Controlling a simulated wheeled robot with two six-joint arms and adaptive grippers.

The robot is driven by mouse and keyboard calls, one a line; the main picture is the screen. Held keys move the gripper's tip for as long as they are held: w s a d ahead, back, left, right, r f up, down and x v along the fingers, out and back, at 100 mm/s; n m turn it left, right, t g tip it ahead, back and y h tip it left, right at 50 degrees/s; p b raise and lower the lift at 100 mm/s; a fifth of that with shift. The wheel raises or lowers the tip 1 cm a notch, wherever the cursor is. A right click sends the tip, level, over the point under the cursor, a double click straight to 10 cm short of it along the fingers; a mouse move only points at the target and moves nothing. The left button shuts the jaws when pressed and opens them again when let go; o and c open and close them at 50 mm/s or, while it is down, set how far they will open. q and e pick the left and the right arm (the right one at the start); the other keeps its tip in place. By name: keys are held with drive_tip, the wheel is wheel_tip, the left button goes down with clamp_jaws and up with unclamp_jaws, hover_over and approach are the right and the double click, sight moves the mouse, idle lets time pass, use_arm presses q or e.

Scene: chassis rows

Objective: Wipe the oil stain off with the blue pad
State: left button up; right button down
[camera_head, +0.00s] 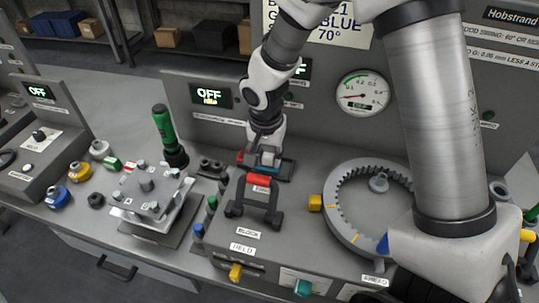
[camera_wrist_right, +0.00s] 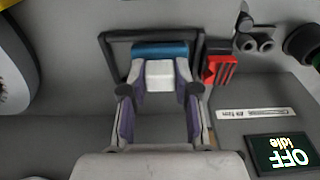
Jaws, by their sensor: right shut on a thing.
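The blue pad (camera_head: 286,168) is low over the grey bench, beneath my right gripper (camera_head: 267,152) in the head view. In the right wrist view the pad (camera_wrist_right: 160,49) is a blue strip with a white block-shaped grip (camera_wrist_right: 160,75). The fingers of my right gripper (camera_wrist_right: 160,84) are closed on both sides of this white grip. I cannot tell whether the pad touches the bench. No oil stain can be made out; the pad and gripper hide the surface beneath them. My left gripper is not in view.
A toothed grey ring (camera_head: 343,228) is to the right. A clamped plate fixture (camera_head: 148,195) and a green-handled tool (camera_head: 165,130) are left. A panel with displays (camera_head: 211,96) rises behind.

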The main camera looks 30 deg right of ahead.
drive_tip(key=shift+s+d+f+b, duration=0.25)
drive_tip(key=shift+s+f+b, duration=0.05)
drive_tip(key=shift+s+b, duration=0.05)
drive_tip(key=shift+s+d, duration=0.15)
drive_tip(key=shift+s, duration=0.1)
drive_tip(key=shift+s+r, duration=0.1)
drive_tip(key=shift+r+p, duration=0.15)
drive_tip(key=shift+p, duration=0.15)
drive_tip(key=shift+w+p, duration=0.25)
drive_tip(key=shift+p, duration=0.25)
drive_tip(key=shift+w+a, duration=0.1)
drive_tip(key=shift+a, duration=0.1)
drive_tip(key=shift+b, duration=0.6)
